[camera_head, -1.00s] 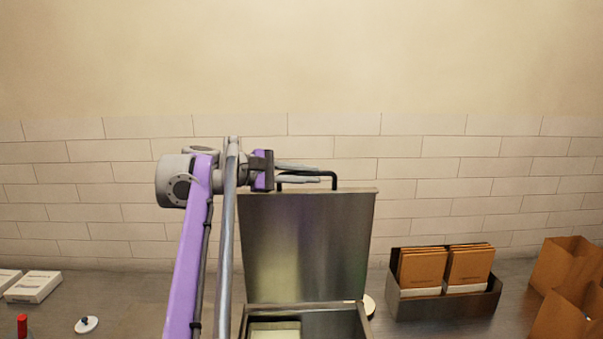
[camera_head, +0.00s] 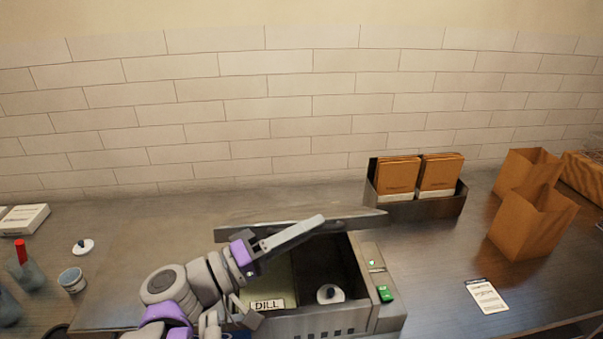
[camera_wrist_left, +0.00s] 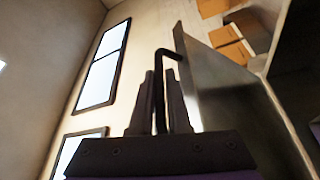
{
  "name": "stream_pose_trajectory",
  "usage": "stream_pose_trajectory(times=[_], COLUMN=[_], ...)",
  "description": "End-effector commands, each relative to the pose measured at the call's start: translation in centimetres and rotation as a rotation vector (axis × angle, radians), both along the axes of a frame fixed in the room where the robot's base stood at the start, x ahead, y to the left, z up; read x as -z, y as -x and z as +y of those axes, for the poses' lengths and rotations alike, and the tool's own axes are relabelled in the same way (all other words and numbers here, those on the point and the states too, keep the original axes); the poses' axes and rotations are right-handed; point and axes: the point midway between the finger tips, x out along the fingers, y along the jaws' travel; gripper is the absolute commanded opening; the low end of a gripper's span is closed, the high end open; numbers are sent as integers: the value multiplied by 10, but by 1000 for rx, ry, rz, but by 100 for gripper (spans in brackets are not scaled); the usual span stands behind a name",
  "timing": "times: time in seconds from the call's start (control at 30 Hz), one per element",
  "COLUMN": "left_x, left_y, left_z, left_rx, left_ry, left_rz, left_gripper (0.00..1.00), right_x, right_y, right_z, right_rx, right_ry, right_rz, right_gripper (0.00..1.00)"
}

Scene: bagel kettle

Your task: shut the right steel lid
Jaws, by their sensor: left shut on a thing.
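The steel lid (camera_head: 355,217) is partly lowered and shows almost edge-on above the open steel box (camera_head: 312,322) in the head view. In the left wrist view the lid (camera_wrist_left: 225,95) is the flat panel beside my fingers. My left gripper (camera_head: 318,221) reaches over the lid from the left. It is shut on the lid's thin dark bent handle (camera_wrist_left: 160,90), which stands between the fingers in the left wrist view. The handle is hidden in the head view. My right gripper is not seen.
Inside the box are a DILL label (camera_head: 267,305) and a white knobbed piece (camera_head: 330,294). A green switch (camera_head: 385,293) is on its right side. A holder with brown packets (camera_head: 418,207) stands behind right, paper bags (camera_head: 532,222) further right. Bottles and a cup (camera_head: 72,280) stand left.

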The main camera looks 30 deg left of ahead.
Motion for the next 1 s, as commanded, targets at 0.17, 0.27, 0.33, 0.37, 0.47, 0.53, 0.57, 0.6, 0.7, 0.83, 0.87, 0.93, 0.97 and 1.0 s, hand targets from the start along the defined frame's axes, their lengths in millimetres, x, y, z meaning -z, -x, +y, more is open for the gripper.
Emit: stream_pose_trajectory(times=[0.17, 0.27, 0.33, 0.37, 0.47, 0.53, 0.57, 0.6, 0.7, 0.83, 0.87, 0.93, 0.97, 1.0], left_x=[65, 97, 119, 127, 152, 167, 173, 180, 196, 210, 212, 216, 218, 219], left_y=[25, 35, 39, 41, 45, 46, 47, 47, 48, 48, 48, 48, 48, 48], left_z=[-22, -29, -33, -35, -38, -39, -40, -40, -41, -41, -41, -41, -41, -41], left_rx=[5, 4, 5, 5, 5, 3, 3, 4, 3, 3, 3, 3, 2, 2], left_ry=[-106, -166, -205, -220, -266, -293, -305, -318, -348, -376, -381, -389, -393, -397], left_rz=[-124, -195, -241, -260, -313, -346, -360, -375, -411, -443, -450, -460, -464, -468], left_gripper=[0, 0, 0, 0, 0, 0, 0, 0, 0, 0, 0, 0, 0, 0], right_x=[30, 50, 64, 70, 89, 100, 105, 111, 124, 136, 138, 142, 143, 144], right_y=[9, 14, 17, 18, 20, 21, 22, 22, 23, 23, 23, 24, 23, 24], right_z=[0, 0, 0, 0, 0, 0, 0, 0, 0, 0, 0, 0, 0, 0], right_rx=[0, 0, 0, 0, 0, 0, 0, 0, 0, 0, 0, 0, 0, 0], right_ry=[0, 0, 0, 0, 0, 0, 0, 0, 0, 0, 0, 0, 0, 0], right_rz=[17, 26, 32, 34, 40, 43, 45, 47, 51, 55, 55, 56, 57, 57], right_gripper=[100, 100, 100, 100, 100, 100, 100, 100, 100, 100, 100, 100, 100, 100])
